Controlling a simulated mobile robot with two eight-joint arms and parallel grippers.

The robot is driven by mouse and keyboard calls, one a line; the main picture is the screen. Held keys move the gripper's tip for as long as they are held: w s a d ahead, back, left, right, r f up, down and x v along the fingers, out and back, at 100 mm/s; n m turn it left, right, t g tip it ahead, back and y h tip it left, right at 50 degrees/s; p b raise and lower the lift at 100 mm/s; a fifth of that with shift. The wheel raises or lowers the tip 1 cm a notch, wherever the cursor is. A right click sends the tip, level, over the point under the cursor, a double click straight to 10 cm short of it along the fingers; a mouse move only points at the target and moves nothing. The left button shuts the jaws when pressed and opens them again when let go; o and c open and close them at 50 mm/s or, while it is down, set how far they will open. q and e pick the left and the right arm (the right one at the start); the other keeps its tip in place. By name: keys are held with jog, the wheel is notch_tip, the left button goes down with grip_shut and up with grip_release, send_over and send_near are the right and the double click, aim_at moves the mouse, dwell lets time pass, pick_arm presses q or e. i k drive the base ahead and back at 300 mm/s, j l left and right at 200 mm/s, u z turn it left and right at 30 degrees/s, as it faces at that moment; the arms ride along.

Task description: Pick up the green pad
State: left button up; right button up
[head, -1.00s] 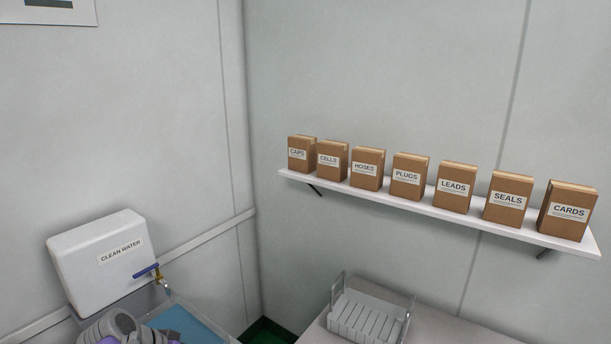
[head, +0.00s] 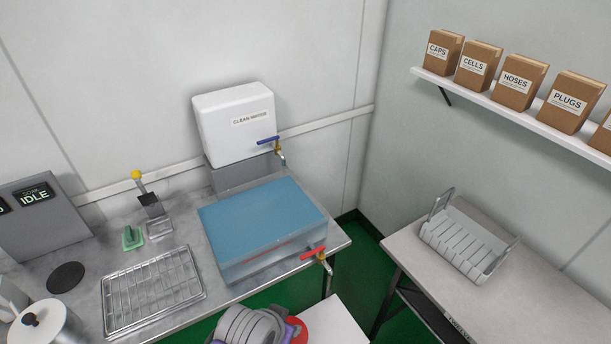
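A small green pad (head: 133,240) with a raised part on top sits on the metal counter at the left in the head view. It lies behind the wire rack and left of a small stand with a yellow knob. Nothing touches it from above. Neither of my grippers' fingertips is in view. A grey, ringed part of one of my arms shows at the bottom middle, well to the right of the pad and nearer to me.
A wire rack (head: 153,291), a black disc (head: 66,277) and a yellow-knobbed stand (head: 154,215) surround the pad. A blue-topped water tank (head: 262,222) with a red-handled tap stands right. A grey IDLE box (head: 40,222) stands left, a lidded white pot (head: 45,328) nearer.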

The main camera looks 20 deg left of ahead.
aim_at(131, 235)
jog(key=u, duration=2.2)
jog(key=j+u, duration=0.15)
jog(key=i+j+u, duration=0.5)
jog(key=i, duration=0.2)
